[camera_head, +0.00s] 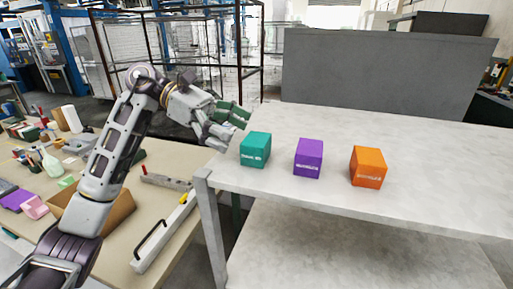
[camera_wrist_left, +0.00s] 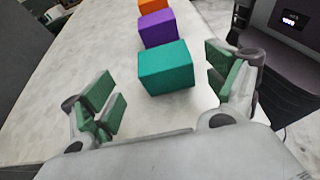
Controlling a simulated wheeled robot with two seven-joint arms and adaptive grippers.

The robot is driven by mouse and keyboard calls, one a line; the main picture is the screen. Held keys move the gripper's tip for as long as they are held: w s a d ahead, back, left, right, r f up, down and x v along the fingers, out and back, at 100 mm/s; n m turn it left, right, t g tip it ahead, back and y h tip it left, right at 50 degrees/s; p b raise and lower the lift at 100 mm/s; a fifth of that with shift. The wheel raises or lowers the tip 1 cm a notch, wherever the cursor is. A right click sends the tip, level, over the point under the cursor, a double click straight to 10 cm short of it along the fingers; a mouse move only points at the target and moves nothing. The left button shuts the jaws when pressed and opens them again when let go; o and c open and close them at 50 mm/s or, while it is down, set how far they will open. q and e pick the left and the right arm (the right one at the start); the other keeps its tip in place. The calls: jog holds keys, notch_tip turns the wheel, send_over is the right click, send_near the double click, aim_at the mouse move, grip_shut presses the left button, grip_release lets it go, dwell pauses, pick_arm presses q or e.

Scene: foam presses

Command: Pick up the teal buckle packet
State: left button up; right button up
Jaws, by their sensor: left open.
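The teal buckle packet (camera_head: 255,149) is a box-like block with pale lettering on its front. It stands on the grey table (camera_head: 440,205) near the table's left end. My left gripper (camera_head: 237,125) is just behind and left of it, open and empty, with green finger pads. In the left wrist view the teal packet (camera_wrist_left: 166,68) lies ahead, between the two spread fingers (camera_wrist_left: 165,95) and apart from both. My right gripper is in neither view.
A purple block (camera_head: 308,158) and an orange block (camera_head: 368,167) stand in a row to the right of the teal one. A grey panel (camera_head: 385,75) rises at the table's back. A cluttered wooden bench (camera_head: 155,215) stands to the left.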

aim_at(252, 138)
pick_arm(q)
jog(key=shift+s+d+f, duration=0.15)
jog(key=shift+d, duration=0.2)
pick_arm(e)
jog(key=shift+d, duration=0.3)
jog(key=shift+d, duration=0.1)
pick_arm(q)
jog(key=shift+s+d+f, duration=0.15)
jog(key=shift+d+f, duration=0.05)
jog(key=shift+d, duration=0.1)
jog(key=shift+s+d+f, duration=0.15)
jog(key=shift+d+f, duration=0.05)
jog(key=shift+d, duration=0.1)
jog(key=p+x, duration=0.1)
jog(key=x, duration=0.1)
jog(key=shift+s+d+f, duration=0.3)
jog(key=shift+d+f, duration=0.1)
jog(key=shift+d, duration=0.25)
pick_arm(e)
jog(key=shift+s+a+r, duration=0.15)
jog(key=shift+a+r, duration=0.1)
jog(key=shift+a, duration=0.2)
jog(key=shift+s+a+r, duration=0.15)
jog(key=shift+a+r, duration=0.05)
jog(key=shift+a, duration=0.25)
